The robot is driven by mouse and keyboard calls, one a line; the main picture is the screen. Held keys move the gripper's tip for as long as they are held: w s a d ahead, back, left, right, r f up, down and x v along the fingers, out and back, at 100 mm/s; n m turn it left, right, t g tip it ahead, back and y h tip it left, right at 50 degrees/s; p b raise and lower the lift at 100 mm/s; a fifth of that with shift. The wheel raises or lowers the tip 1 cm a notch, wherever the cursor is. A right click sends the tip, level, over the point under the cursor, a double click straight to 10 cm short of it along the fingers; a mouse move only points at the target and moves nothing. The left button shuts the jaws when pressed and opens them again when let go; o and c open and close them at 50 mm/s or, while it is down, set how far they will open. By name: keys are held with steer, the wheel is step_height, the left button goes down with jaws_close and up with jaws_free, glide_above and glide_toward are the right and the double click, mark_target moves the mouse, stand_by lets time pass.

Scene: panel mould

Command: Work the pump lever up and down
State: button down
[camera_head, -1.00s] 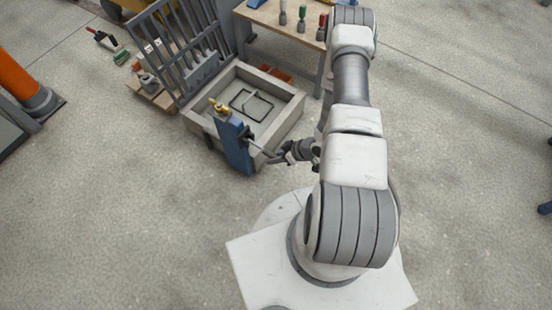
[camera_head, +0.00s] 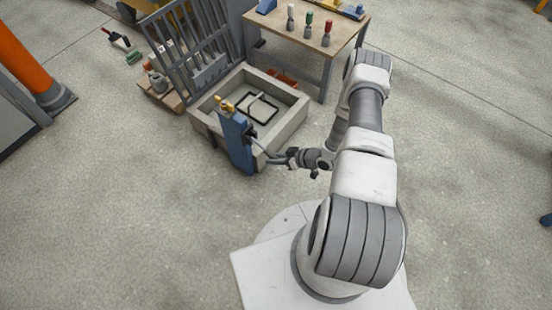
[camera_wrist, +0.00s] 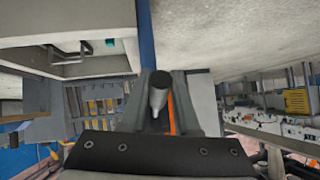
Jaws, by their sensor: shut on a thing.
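The blue pump post (camera_head: 237,142) stands upright at the near corner of the mould box, with a brass fitting on its top. The pump lever (camera_head: 261,149) is a thin grey rod running from the post to the right. My gripper (camera_head: 281,160) is shut on the lever near its outer end. In the wrist view, the round end of the lever (camera_wrist: 159,84) shows between the two fingers of my gripper (camera_wrist: 163,100), and the blue post (camera_wrist: 146,35) rises behind it. The grip contact itself is small in the head view.
The grey mould box (camera_head: 289,124) with a dark frame inside lies behind the post, and a raised grey grille (camera_head: 190,55) stands at its left. A workbench (camera_head: 309,42) with several coloured-handled tools is at the back. The floor in front is clear.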

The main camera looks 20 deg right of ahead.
steer(key=shift+w+a+f+t+y, duration=0.25)
steer(key=shift+w+f+t+y, duration=0.15)
steer(key=shift+f+t+y, duration=0.25)
steer(key=shift+f, duration=0.1)
stand_by(0.3)
steer(key=c, duration=0.7)
jaws_free()
steer(key=shift+o, duration=0.2)
steer(key=shift+s+d, duration=0.1)
